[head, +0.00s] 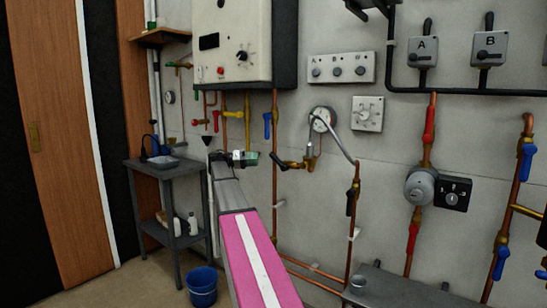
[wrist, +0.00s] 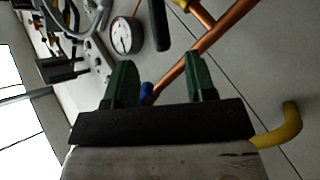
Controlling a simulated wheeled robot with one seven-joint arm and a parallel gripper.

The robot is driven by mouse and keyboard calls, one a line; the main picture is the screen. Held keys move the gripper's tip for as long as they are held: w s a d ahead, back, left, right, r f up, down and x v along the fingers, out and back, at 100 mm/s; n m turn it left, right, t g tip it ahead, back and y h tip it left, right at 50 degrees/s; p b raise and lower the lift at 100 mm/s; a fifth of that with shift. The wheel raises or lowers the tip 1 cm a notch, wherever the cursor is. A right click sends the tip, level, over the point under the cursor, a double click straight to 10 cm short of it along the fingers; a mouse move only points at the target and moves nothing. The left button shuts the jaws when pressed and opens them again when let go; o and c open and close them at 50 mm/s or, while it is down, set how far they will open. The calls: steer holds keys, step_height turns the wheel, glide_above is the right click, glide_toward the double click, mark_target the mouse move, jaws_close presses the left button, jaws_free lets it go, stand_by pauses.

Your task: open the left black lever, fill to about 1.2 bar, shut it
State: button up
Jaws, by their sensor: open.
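The left black lever (head: 278,161) sits on a brass valve (head: 296,165) by a vertical copper pipe and slants up to the left. A black bar at the top of the wrist view (wrist: 158,24) looks like this lever. A second black lever (head: 351,203) is lower right, on another copper pipe. A silver hose (head: 339,138) arches between the two valves. The round white gauge (head: 321,119) is above; it also shows in the wrist view (wrist: 124,36), its reading too small to tell. My gripper (head: 249,158) (wrist: 161,80) is open, its green fingers left of the left lever and apart from it.
A blue lever (head: 267,125) and a yellow handle (head: 233,114) are close above my gripper, under the white boiler (head: 234,42). A grey side table (head: 168,165) and blue bucket (head: 202,286) stand left. A grey bench (head: 405,291) is at the lower right.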

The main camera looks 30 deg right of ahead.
mark_target(276, 159)
steer(key=x, duration=1)
steer(key=shift+s+d, duration=0.2)
steer(key=shift+s, duration=0.05)
jaws_close()
